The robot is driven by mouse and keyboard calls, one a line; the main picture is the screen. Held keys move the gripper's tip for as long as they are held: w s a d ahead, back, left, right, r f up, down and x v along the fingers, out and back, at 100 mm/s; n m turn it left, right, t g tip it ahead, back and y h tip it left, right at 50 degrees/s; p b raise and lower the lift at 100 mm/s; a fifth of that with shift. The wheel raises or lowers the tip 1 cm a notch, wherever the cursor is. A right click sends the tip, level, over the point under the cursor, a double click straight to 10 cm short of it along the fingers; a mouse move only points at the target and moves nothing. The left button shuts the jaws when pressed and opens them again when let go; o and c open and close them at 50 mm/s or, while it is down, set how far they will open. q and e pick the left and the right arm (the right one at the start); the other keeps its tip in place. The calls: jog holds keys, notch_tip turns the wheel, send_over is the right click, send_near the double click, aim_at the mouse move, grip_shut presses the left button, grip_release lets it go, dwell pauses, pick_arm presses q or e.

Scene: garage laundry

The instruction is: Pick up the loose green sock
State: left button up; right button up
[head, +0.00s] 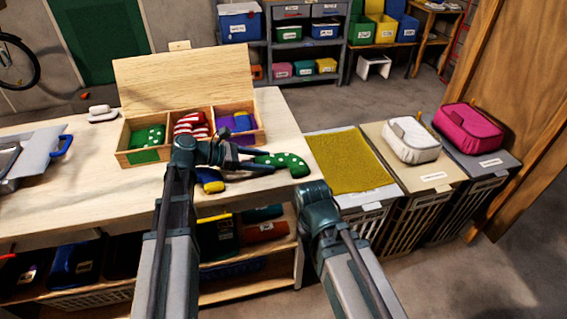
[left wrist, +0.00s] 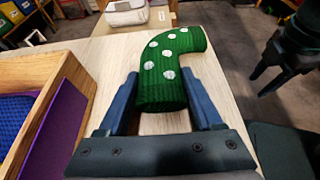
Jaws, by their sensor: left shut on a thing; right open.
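The loose green sock with white dots (head: 288,163) is at the right end of the wooden table. My left gripper (head: 260,161) is shut on its near end. In the left wrist view the green sock (left wrist: 165,70) sits between the two blue fingers (left wrist: 160,88), its bent end pointing away. Whether it touches the tabletop is hard to tell. My right gripper (head: 318,200) is off the table's right end, open and apart from the sock; its fingers are hardly visible in the head view.
A lidded wooden box (head: 190,155) has three compartments: green with a dotted green sock (head: 148,136), red with a striped sock (head: 191,124), purple with a blue item (head: 241,123). A yellow-and-blue item (head: 211,181) lies near my left arm. Hampers (head: 345,162) stand to the right.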

pick_arm(q)
jog(key=c, duration=0.3)
jog(key=shift+r, duration=0.1)
notch_tip(320, 180, up, 10)
jog(key=p, duration=1)
